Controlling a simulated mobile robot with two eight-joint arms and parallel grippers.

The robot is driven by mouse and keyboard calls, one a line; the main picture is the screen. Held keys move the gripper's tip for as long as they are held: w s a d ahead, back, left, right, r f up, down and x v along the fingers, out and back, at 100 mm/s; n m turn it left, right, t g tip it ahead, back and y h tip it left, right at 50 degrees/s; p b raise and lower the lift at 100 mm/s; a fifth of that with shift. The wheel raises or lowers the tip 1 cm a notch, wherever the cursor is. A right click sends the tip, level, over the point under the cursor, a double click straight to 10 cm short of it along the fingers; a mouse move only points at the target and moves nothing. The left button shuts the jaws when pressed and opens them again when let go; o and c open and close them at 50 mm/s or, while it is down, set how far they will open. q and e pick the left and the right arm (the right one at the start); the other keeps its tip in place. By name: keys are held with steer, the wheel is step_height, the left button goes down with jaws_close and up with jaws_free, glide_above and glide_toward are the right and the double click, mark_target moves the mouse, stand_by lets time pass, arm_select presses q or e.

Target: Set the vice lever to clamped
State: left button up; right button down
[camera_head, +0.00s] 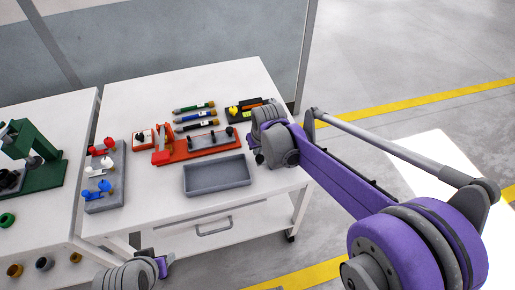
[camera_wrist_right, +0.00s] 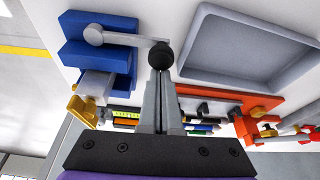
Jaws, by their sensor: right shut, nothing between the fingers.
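The blue vice (camera_wrist_right: 98,55) shows at the upper left of the right wrist view, with a grey lever bar (camera_wrist_right: 125,39) lying across it and ending in a black ball knob (camera_wrist_right: 162,53). My right gripper (camera_wrist_right: 163,78) is shut and empty. Its fingertips are at the knob; I cannot tell if they touch it. In the head view, my right gripper (camera_head: 257,150) is over the right side of the white table, and the wrist hides most of the vice. My left gripper (camera_head: 155,262) is at the bottom, in front of the table; its jaws are unclear.
A grey tray (camera_head: 217,186) lies beside the right gripper on the table (camera_head: 150,210). Behind it are an orange-red base (camera_head: 170,157) and several pens (camera_head: 194,107). A grey fixture with coloured levers (camera_head: 105,203) stands at the left. The table's front strip is clear.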

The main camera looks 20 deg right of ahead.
mark_target(259, 160)
steer(key=shift+s, duration=0.15)
steer(key=s+n+y, duration=0.1)
steer(key=s+n, duration=0.1)
steer(key=n, duration=0.1)
steer(key=shift+s+n, duration=0.4)
steer(key=s+n, duration=0.1)
steer(key=n, duration=0.1)
steer(key=s+d+n+g+y, duration=0.1)
steer(key=shift+s+d+n+p, duration=0.1)
steer(key=shift+s+n+p, duration=0.2)
steer(key=shift+n, duration=0.1)
steer(key=n, duration=0.1)
steer(key=s+d+n, duration=0.1)
steer(key=shift+s+d+n+g+y, duration=0.1)
steer(key=shift+s+n+g+y, duration=0.2)
steer(key=shift+g+y, duration=0.1)
steer(key=d+n, duration=0.1)
steer(key=s+n, duration=0.1)
steer(key=shift+s+d+n+g, duration=0.2)
steer(key=shift+d+n+g, duration=0.15)
steer(key=shift+n+g, duration=0.05)
steer(key=shift+s+d, duration=0.3)
steer(key=shift+d, duration=0.15)
